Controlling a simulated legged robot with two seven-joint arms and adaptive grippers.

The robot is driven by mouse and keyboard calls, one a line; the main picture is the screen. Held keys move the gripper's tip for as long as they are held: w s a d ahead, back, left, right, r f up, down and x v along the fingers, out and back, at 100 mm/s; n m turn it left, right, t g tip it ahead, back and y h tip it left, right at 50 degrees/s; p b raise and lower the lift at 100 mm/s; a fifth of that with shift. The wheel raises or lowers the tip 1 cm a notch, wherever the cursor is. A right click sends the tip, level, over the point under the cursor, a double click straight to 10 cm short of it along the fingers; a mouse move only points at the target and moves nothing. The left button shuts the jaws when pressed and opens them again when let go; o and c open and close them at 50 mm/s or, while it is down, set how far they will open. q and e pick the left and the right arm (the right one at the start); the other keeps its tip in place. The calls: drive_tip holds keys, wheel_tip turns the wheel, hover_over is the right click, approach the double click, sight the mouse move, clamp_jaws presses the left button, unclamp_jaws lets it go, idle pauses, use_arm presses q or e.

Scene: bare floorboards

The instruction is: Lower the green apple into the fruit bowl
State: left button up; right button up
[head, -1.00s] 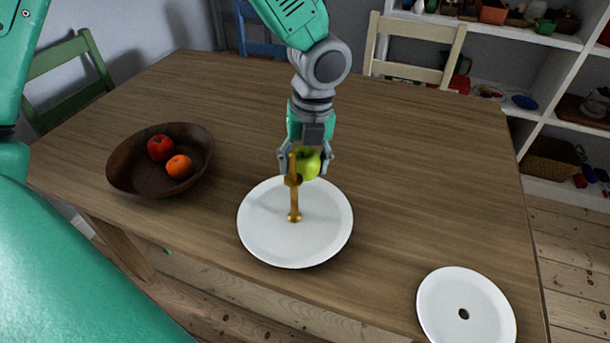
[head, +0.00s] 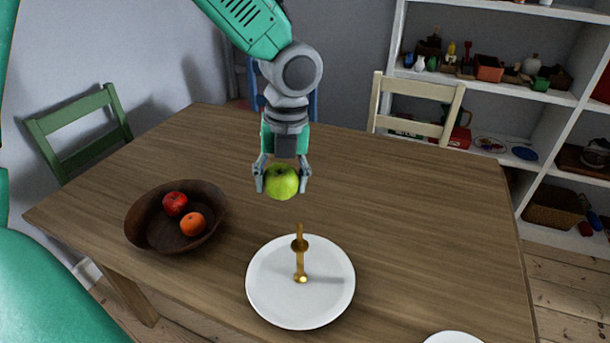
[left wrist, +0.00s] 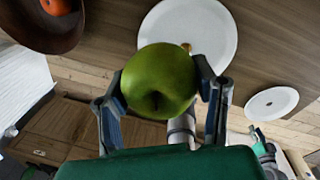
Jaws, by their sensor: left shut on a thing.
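The green apple (head: 281,182) is held between the fingers of my left gripper (head: 282,176), up in the air behind and above the white plate stand. It also fills the middle of the left wrist view (left wrist: 158,80), between both fingers. The brown fruit bowl (head: 143,238) stands on the table to the left of the gripper. It holds a red apple (head: 175,203) and an orange (head: 193,223). In the left wrist view the bowl (left wrist: 62,42) shows at the top left. My right gripper is not in the head view.
A white plate (head: 270,300) with a gold post (head: 300,262) stands on the wooden table (head: 410,230) below the apple. Another white plate (head: 455,338) is at the bottom edge. Chairs stand behind the table. The tabletop between bowl and plate is clear.

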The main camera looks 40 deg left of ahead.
use_arm(q)
drive_tip(key=s+a+f+p, duration=0.1)
drive_tip(key=s+a+p, duration=0.2)
drive_tip(key=a, duration=0.3)
drive_tip(key=s+a+p, duration=0.3)
drive_tip(key=a+p, duration=0.1)
drive_tip(key=a, duration=0.2)
drive_tip(key=p, duration=0.5)
hover_over(160, 234)
wheel_tip(160, 234, down, 10)
drive_tip(key=shift+w+r, duration=0.1)
drive_tip(key=shift+r, duration=0.1)
drive_tip(key=shift+f+b, duration=0.8)
drive_tip(key=shift+f, duration=1.1)
drive_tip(key=shift+f+b, duration=1.35)
drive_tip(key=shift+f, duration=0.7)
drive_tip(key=shift+c, duration=0.2)
drive_tip(key=o, duration=1.3)
drive_tip(key=shift+d, duration=0.1)
